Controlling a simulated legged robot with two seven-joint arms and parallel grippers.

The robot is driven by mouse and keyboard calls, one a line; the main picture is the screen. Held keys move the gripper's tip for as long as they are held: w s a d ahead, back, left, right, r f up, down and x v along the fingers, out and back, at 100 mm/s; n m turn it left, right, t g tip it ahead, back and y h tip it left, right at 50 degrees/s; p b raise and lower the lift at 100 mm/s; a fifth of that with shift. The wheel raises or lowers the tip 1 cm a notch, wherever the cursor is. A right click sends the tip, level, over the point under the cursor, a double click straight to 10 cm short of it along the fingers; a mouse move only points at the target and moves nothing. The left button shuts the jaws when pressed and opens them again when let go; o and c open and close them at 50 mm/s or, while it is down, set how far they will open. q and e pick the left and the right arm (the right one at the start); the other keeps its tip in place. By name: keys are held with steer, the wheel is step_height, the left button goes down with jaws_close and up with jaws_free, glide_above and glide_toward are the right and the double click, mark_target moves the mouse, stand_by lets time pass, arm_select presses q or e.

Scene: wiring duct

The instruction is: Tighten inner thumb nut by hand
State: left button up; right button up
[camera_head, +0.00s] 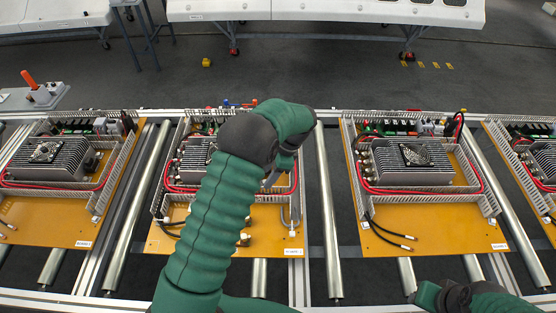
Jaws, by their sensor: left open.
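The orange-yellow panel (210,243) in the middle carries a finned metal unit (194,160), red cable and slotted wiring duct (168,172). My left arm reaches over this panel and hides much of it. My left gripper (271,180) is open and points down at the right part of the panel, by the duct. I cannot tell whether it touches anything. Small brassy parts (243,240) show on the panel's front half beside my arm. The inner thumb nut cannot be made out. My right gripper (414,296) is low at the bottom right, away from the panels; its jaws are unclear.
Similar panels stand to the left (40,225) and right (430,232) on a roller conveyor (327,220). Two black cable ends lie on the right panel. A grey plate with an orange handle (29,79) is at the far left. White benches (330,10) stand behind the dark floor.

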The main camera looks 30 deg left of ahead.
arm_select(q)
steer(key=b+v, duration=0.1)
steer(key=v, duration=1)
steer(key=shift+d, duration=0.15)
steer(key=shift+w+r, duration=0.1)
steer(key=shift+w, duration=0.05)
